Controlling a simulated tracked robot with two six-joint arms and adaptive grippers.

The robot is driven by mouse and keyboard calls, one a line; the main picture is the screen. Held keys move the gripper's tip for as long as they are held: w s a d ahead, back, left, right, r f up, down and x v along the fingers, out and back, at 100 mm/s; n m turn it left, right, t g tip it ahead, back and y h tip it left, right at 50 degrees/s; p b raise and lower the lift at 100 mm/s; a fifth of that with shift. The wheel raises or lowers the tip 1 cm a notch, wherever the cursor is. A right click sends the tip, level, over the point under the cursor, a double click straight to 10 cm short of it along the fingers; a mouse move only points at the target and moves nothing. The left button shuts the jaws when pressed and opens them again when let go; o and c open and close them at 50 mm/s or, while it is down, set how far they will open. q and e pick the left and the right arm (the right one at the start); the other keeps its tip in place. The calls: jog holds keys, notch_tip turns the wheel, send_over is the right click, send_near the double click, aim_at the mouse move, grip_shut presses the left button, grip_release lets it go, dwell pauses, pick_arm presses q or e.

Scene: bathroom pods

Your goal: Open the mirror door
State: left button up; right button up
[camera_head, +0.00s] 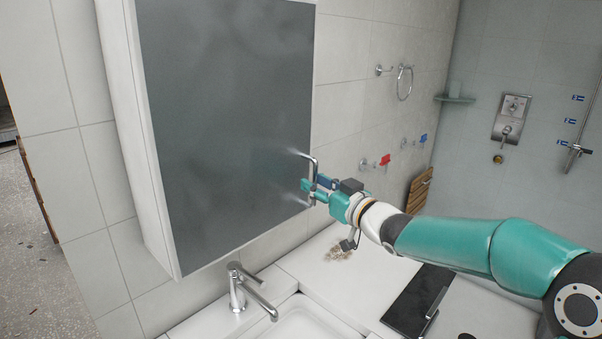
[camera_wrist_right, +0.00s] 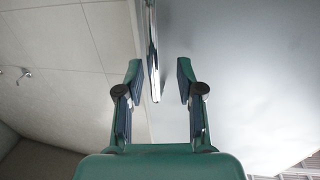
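The mirror door (camera_head: 225,110) is a dark grey panel on the front of a white wall cabinet (camera_head: 128,120) and looks closed. Its chrome bar handle (camera_head: 314,166) stands upright near the door's lower right edge. My right gripper (camera_head: 310,188) is at the handle's lower part. In the right wrist view, my right gripper (camera_wrist_right: 160,75) has its fingers apart on either side of a shiny upright bar (camera_wrist_right: 153,60), which looks like the handle. Gaps show at both fingers, so it is not gripped. My left gripper is in neither view.
A chrome faucet (camera_head: 240,288) and a white sink (camera_head: 305,322) lie below the cabinet. A dark tray (camera_head: 412,298) lies on the counter (camera_head: 345,272) under my right arm. A towel ring (camera_head: 404,82) and red and blue taps are on the wall behind.

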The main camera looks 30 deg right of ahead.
jog(key=shift+w+a, duration=0.15)
jog(key=shift+w, duration=0.8)
grip_shut()
jog(key=shift+f, duration=0.1)
